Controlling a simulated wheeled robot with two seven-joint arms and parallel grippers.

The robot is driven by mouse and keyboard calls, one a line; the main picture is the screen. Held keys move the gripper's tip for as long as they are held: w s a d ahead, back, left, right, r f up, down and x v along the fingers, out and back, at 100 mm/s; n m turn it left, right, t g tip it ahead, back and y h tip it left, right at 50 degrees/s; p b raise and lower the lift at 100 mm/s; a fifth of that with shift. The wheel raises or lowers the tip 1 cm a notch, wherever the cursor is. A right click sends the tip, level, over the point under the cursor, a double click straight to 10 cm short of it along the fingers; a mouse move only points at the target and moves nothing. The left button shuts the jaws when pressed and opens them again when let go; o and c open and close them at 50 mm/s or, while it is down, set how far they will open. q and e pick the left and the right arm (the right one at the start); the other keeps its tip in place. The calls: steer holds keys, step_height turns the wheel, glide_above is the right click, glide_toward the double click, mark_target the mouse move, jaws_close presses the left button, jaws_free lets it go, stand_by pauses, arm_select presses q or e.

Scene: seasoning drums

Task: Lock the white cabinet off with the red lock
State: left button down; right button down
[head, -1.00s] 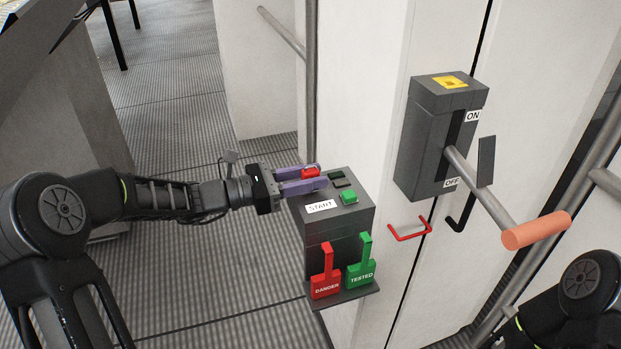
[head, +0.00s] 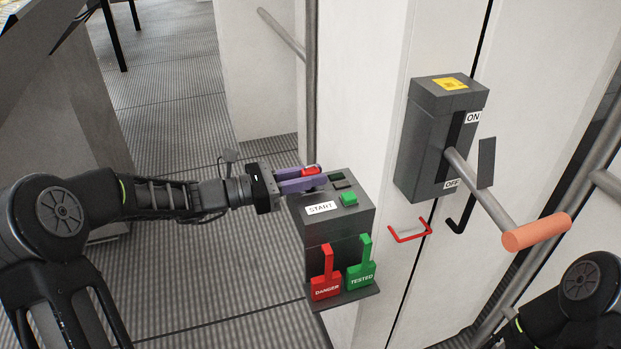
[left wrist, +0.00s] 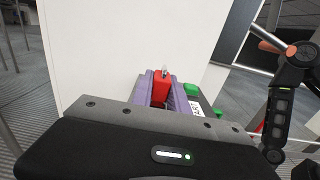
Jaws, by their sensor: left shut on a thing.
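The red lock (head: 310,170) is at the top of the grey START box (head: 322,222), near its back left corner. My left gripper (head: 308,177) reaches in from the left, with its purple fingers shut on the lock. The left wrist view shows the red lock (left wrist: 161,88) between both fingers, with a metal shackle at its top. The white cabinet (head: 362,80) stands behind and to the right of the box. A red bracket (head: 409,236) and a black bracket (head: 459,218) stick out from the white panels below the switch box. My right gripper is out of view.
The switch box (head: 432,130) carries a lever with an orange grip (head: 537,231), pointing down by OFF. Red DANGER (head: 326,284) and green TESTED (head: 361,274) tags stand on the START box's front ledge. A green button (head: 348,199) sits on its top.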

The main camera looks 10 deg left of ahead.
mark_target(310, 170)
arm_select(q)
step_height(310, 170, up, 10)
steer(key=shift+f, duration=0.25)
steer(key=shift+f, duration=0.1)
stand_by(0.5)
